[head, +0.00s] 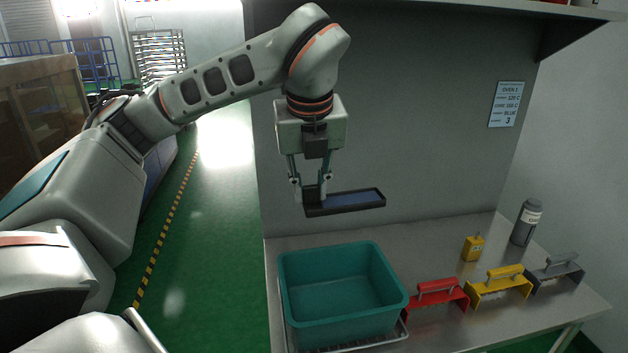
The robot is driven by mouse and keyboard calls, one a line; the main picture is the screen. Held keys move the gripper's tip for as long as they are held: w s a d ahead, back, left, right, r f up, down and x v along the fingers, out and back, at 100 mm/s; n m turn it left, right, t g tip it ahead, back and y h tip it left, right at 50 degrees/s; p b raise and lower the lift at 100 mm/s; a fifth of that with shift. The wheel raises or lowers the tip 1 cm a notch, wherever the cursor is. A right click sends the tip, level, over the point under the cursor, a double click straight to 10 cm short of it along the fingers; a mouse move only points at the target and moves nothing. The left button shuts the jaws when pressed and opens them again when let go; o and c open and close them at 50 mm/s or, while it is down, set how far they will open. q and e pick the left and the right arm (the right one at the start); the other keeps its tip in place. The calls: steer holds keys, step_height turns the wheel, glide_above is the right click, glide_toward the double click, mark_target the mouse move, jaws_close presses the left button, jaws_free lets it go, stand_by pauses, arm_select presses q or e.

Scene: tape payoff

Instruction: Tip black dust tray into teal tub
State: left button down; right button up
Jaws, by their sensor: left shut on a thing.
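The black dust tray (345,202) is a shallow rectangular tray with a blue-grey inside. It is up in the air above the bench, roughly level. My left gripper (310,192) points down and is shut on the tray's left end. The teal tub (340,292) stands on the bench below and looks empty inside. The tray is above the tub's far side, clear of it. Whether dust lies in the tray is too small to tell. My right gripper is not in view.
The tub sits on a metal rack or tray (405,336) on the grey bench (440,246). Red (437,294), yellow (498,287) and grey (556,274) handled blocks stand to its right. Behind them are a small yellow box (473,247) and a dark bottle (526,223). A grey panel (420,120) rises behind.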

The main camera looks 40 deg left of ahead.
mark_target(305, 206)
arm_select(q)
steer(key=shift+a+f+h, duration=0.2)
steer(key=shift+f+h, duration=0.25)
steer(key=shift+f, duration=0.25)
steer(key=shift+a+f+h, duration=0.15)
steer(key=shift+f+h, duration=0.3)
steer(key=shift+f, duration=0.2)
steer(key=shift+a+f+n+h, duration=0.25)
steer(key=shift+f+n+h, duration=0.05)
steer(key=shift+f+h, duration=0.55)
step_height(305, 206, down, 12)
steer(key=d+n+t+h+b, duration=0.1)
steer(key=n+t+h+b, duration=0.1)
steer(key=h+b, duration=1.1)
steer(key=b, duration=0.4)
steer(key=shift+f+t, duration=0.25)
steer(key=shift+t, duration=0.05)
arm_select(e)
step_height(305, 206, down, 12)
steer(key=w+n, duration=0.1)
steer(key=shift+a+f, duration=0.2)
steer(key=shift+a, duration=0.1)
